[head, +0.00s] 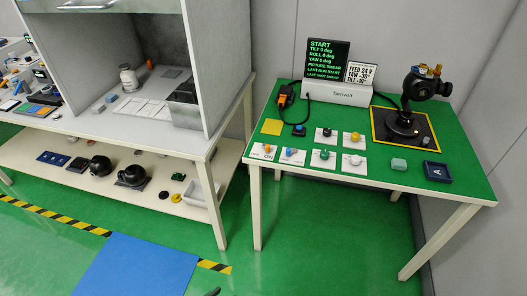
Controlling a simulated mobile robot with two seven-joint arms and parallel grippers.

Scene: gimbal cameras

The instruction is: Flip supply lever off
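A white plate (259,155) marked ON, with what looks like OFF at its left end, lies at the front left of the green-topped table. A small orange lever (267,148) stands on it; its exact tilt is too small to tell. The screen (326,60) on the white Tarnvolt box shows START and tilt, roll and yaw at 0 deg. Neither gripper shows clearly; a small dark tip at the bottom edge cannot be identified.
Knob plates, including one with a green knob (323,154), sit right of the lever. A black gimbal (405,118) stands on a yellow-edged mat (428,148). A blue tray (437,172) is at front right.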

